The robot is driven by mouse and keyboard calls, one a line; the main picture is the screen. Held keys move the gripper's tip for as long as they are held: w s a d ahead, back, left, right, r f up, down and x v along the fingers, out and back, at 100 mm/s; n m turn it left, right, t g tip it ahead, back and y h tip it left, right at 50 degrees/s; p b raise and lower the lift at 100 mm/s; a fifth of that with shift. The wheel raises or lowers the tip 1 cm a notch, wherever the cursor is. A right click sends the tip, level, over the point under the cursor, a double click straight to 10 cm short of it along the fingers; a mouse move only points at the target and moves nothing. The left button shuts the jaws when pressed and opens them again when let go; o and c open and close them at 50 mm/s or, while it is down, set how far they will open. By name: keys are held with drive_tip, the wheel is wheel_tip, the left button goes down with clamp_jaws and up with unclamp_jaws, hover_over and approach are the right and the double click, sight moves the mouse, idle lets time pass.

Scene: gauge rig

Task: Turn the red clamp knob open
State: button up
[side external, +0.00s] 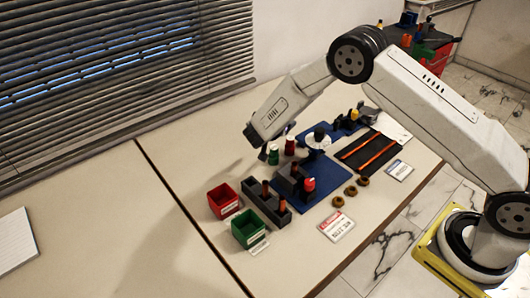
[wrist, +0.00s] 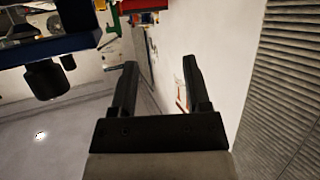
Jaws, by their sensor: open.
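The red clamp knob (side external: 309,184) stands on the dark clamp block on the front part of the blue base plate (side external: 318,208) in the side view. My gripper (side external: 249,133) is up and to the left of it, above the back of the bench. In the wrist view my gripper (wrist: 158,76) shows two black fingers apart, with nothing between them. The fingers do not touch the knob. I cannot make out the knob in the wrist view.
A red bin (side external: 224,200), a green bin (side external: 248,229) and a grey holder (side external: 266,204) stand left of the plate. Red and green bottles (side external: 289,145) stand behind it. Brown rings (side external: 350,190) and a warning card (side external: 337,226) lie in front.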

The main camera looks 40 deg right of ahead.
wheel_tip(320, 180, up, 10)
drive_tip(key=f, duration=0.1)
drive_tip(key=m+g+y, duration=0.5)
drive_tip(key=m+y, duration=0.7)
drive_tip(key=m, duration=0.1)
hover_over(310, 182)
wheel_tip(310, 182, down, 10)
drive_tip(key=shift+f, duration=0.15)
drive_tip(key=shift+f, duration=3.85)
drive_tip(key=shift+c, duration=0.2)
